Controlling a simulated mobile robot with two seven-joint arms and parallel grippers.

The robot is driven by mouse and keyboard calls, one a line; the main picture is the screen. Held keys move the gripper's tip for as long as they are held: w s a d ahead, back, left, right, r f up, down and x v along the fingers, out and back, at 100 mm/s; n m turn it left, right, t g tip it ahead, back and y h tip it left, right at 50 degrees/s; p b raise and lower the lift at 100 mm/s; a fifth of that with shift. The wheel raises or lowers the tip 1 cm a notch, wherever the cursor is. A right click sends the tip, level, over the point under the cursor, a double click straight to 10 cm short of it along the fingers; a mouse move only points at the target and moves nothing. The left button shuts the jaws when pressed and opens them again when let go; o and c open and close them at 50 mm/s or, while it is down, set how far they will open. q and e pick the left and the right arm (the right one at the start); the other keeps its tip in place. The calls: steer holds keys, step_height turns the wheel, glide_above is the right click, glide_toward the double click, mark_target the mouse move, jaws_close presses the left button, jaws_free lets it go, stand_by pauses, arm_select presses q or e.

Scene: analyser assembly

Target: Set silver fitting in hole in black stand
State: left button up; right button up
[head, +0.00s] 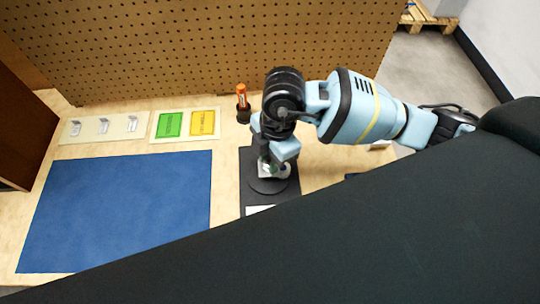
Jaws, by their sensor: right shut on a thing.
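The black stand (252,207) is a dark plate with a round dark disc on it, right of the blue mat. My right gripper (270,167) points down over the disc and is shut on the silver fitting (273,171), a small pale, shiny piece at its fingertips. The hole in the stand is hidden under the gripper and the fitting. I cannot tell whether the fitting touches the stand or is held above it. My left gripper is not in view.
A blue mat (120,210) lies clear on the left of the wooden table. Behind it are a pale strip with small metal pieces (103,126) and green and yellow cards (185,124). An orange-and-black upright item (242,103) stands near the pegboard (200,50).

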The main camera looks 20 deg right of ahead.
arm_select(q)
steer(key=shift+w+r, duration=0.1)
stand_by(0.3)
arm_select(e)
steer(key=o, duration=1.6)
steer(key=shift+r+p, duration=2.55)
steer(key=shift+r, duration=1.05)
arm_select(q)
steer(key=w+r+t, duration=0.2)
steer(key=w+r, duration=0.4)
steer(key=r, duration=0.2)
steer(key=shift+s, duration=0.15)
arm_select(e)
steer(key=shift+s+f, duration=0.1)
steer(key=shift+f, duration=0.05)
